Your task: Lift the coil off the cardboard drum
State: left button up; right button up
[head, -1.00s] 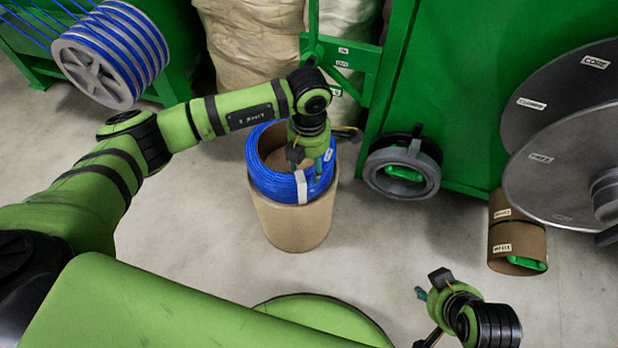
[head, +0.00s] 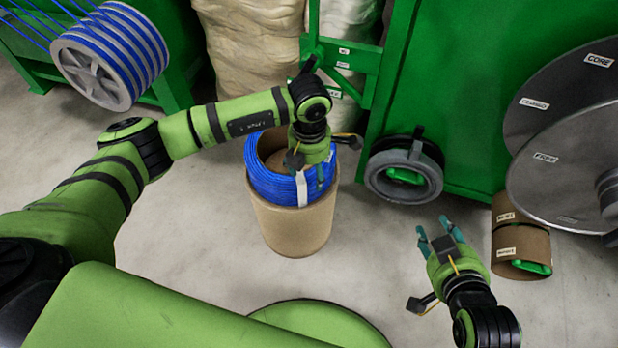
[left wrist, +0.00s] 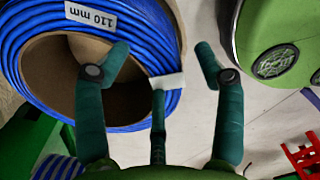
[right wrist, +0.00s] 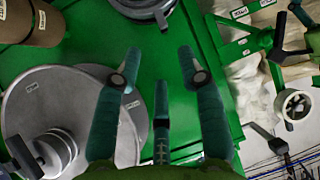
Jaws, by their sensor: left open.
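The blue cable coil (head: 268,184) sits around the top of the cardboard drum (head: 295,228), banded with white tape (head: 301,188). My left gripper (head: 314,184) is above the coil's right side, pointing down. In the left wrist view its fingers (left wrist: 165,58) are open. The coil (left wrist: 28,62), with a "110 mm" label, is beyond and left of them, and the white tape (left wrist: 167,80) shows between them. I cannot tell whether the fingers touch the coil. My right gripper (head: 434,232) is open and empty over the floor, away from the drum.
A green machine (head: 460,110) with a grey ring (head: 404,190) stands right of the drum. Large grey discs (head: 560,160) and small cardboard tubes (head: 520,245) are at the right. Wrapped sacks (head: 250,50) stand behind, and a blue cable reel (head: 108,60) is at back left.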

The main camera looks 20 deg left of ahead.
aim_at(309, 176)
pick_arm(q)
jog(key=f+b, duration=0.1)
jog(key=f, duration=0.2)
jog(key=shift+s, duration=0.2)
jog(key=shift+f+b, duration=0.45)
jog(key=shift+w+f, duration=0.1)
pick_arm(e)
jog(key=w+a+r+t+y, duration=0.1)
jog(key=a+r+t, duration=0.1)
jog(key=r, duration=0.4)
jog(key=w+a+r+n+t+y, duration=0.1)
jog(key=w+a+r+t+y, duration=0.1)
jog(key=r+t, duration=0.3)
jog(key=shift+w+a+r, duration=0.3)
jog(key=shift+r, duration=0.35)
pick_arm(q)
jog(key=c, duration=1)
grip_shut()
jog(key=shift+w+a, duration=0.1)
jog(key=shift+a, duration=0.05)
